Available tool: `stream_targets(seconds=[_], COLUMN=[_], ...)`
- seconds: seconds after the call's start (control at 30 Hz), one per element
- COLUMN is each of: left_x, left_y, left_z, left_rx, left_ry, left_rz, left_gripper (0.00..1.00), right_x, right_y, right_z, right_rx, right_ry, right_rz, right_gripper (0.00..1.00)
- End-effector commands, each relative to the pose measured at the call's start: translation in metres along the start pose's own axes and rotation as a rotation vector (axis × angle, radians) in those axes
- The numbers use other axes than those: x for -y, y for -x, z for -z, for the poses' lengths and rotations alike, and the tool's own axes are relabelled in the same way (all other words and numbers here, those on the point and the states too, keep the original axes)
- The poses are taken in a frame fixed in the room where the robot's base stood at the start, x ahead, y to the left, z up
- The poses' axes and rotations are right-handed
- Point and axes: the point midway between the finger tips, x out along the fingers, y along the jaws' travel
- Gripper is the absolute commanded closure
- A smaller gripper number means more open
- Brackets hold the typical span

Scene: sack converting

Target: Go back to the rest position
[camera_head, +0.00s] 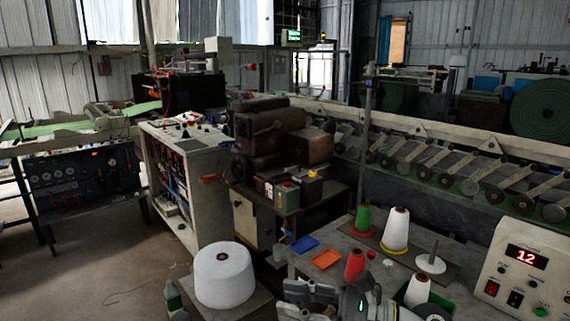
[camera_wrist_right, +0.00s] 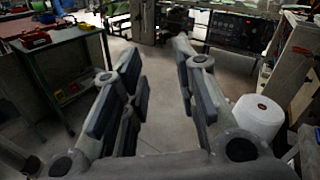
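My right gripper (camera_head: 308,290) is at the bottom of the head view, low beside the workbench (camera_head: 345,240) front edge, partly cut off by the frame. In the right wrist view my right gripper (camera_wrist_right: 155,58) has its two dark-padded fingers spread well apart. Only the floor shows between them, so it is open and empty. My left gripper does not show clearly in either view.
A large white yarn roll (camera_head: 223,275) stands left of the gripper and also shows in the wrist view (camera_wrist_right: 258,117). Cones (camera_head: 396,228), an orange tray (camera_head: 325,259) and a control box (camera_head: 522,270) are on the bench. Floor at left is clear.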

Motion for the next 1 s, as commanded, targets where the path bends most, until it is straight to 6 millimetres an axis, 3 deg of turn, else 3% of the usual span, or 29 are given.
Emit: stream_targets(seconds=[0.1,0.2,0.3,0.4,0.53,0.67,0.83,0.97,1.0], left_x=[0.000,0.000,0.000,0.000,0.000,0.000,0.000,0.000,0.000], left_y=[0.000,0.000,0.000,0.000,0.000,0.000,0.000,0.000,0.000], left_z=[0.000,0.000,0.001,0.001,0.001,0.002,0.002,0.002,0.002], left_rx=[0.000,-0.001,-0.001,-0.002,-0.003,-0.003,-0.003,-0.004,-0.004], left_ry=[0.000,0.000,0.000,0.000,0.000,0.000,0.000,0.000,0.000], left_rz=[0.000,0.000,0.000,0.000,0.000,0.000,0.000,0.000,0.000], left_gripper=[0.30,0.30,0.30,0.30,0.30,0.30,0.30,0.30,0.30], right_x=[0.011,0.028,0.046,0.061,0.071,0.064,0.022,-0.035,-0.055], right_y=[0.003,0.018,0.040,0.067,0.107,0.146,0.189,0.213,0.218], right_z=[-0.028,-0.042,-0.044,-0.032,0.002,0.051,0.125,0.176,0.188], right_rx=[0.205,0.369,0.526,0.677,0.864,1.040,1.252,1.395,-1.414], right_ry=[-0.259,-0.493,-0.736,-0.985,-1.311,-1.631,-2.026,-2.295,2.336], right_rz=[0.150,0.277,0.405,0.535,0.713,0.905,1.191,1.448,-1.513], right_gripper=[0.72,0.72,0.72,0.72,0.72,0.72,0.72,0.72,0.72])
